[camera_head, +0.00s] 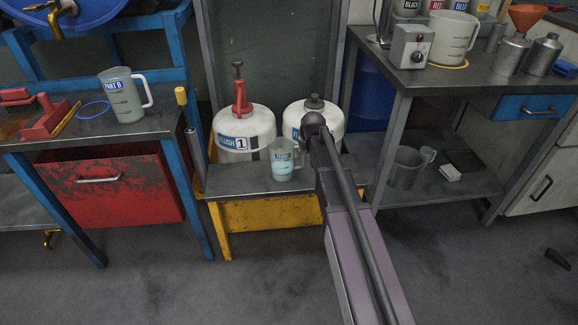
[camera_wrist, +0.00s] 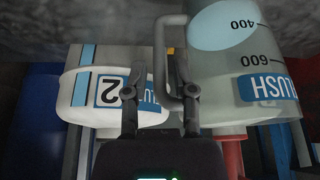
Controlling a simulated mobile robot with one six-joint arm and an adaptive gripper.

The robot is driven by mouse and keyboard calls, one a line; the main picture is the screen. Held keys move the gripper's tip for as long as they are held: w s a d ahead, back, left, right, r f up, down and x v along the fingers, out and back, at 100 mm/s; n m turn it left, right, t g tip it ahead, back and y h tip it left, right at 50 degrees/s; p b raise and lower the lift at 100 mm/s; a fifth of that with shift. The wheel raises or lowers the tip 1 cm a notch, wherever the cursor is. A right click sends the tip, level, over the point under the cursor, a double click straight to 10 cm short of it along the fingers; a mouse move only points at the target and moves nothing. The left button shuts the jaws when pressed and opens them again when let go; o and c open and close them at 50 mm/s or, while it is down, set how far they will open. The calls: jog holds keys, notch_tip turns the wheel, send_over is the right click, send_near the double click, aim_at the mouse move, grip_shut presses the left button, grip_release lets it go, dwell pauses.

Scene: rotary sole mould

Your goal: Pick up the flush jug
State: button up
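The flush jug (camera_head: 283,163) is a translucent measuring jug with a blue label and pale liquid low inside. It stands upright on the low grey bench (camera_head: 232,183), its handle towards my arm. In the wrist view, which is upside down, the jug (camera_wrist: 230,60) fills the upper right, with its "FLUSH" label and volume marks showing. My gripper (camera_wrist: 160,92) is open, its two dark fingers apart. The grey handle appears between or just beyond the fingers; I cannot tell whether either touches it. My arm hides the gripper in the head view.
Two white flush containers stand close behind, container 1 (camera_head: 244,133) with a red pump and container 2 (camera_head: 300,113). A part B jug (camera_head: 122,97) is on the left bench. The floor in front is clear.

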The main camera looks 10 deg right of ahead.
aim_at(303, 157)
jog(key=shift+b+x, duration=1.1)
jog(key=shift+x, duration=0.45)
jog(key=shift+s+d, duration=0.1)
grip_shut()
